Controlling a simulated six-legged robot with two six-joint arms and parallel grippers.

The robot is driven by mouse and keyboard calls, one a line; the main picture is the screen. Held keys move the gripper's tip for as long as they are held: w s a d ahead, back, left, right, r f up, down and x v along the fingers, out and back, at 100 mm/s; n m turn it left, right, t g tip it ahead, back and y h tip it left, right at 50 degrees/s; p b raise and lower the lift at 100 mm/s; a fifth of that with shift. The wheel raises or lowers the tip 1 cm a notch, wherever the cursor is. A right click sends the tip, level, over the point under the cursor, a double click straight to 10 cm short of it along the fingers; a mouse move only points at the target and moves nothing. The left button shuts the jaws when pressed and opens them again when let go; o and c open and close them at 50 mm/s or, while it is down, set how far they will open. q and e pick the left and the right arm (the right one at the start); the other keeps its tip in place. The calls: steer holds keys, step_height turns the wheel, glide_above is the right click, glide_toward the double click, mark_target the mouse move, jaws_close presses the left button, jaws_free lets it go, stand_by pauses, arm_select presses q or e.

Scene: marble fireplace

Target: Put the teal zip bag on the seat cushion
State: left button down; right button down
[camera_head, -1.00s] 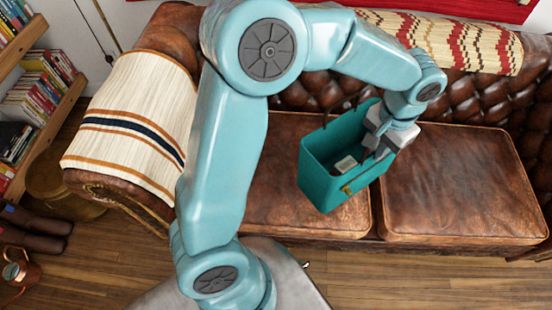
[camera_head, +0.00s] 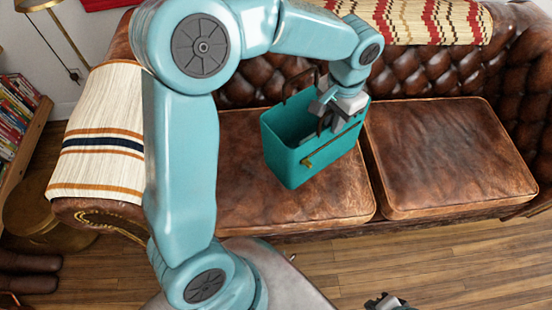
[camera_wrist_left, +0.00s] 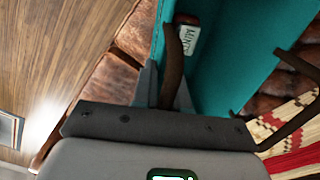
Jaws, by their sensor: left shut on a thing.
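The teal zip bag (camera_head: 318,160) is open at the top, with a gold zip on its front. It is over the left seat cushion (camera_head: 240,195), close to the gap beside the right seat cushion (camera_head: 450,165). I cannot tell whether its bottom touches the cushion. My left gripper (camera_head: 328,108) is at the bag's top right side, shut on its brown handle strap. In the left wrist view the strap (camera_wrist_left: 173,60) runs up from the fingers, and a white mints tin (camera_wrist_left: 187,38) shows inside the bag. My right gripper (camera_head: 385,302) just shows at the bottom edge; its jaws are unclear.
The brown tufted sofa backrest (camera_head: 420,72) rises behind the cushions, with a patterned throw (camera_head: 430,20) over it. A striped cloth (camera_head: 98,140) covers the left armrest. A bookshelf (camera_head: 20,125) stands far left. The right cushion is bare.

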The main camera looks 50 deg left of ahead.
arm_select(q)
steer(key=s+a+f+m+b, duration=0.3)
steer(key=a+b, duration=0.2)
steer(key=a, duration=0.3)
steer(key=s+a+f+m+b, duration=0.2)
steer(key=a+m+b, duration=0.15)
steer(key=a, duration=0.35)
step_height(320, 180, down, 20)
steer(key=b, duration=0.5)
steer(key=shift+b, duration=0.3)
steer(key=shift+s+a, duration=0.1)
steer(key=shift+s, duration=0.05)
steer(key=shift+f, duration=0.2)
steer(key=c, duration=1.6)
jaws_free()
steer(key=shift+f, duration=0.15)
steer(key=o, duration=0.5)
steer(key=shift+c, duration=0.2)
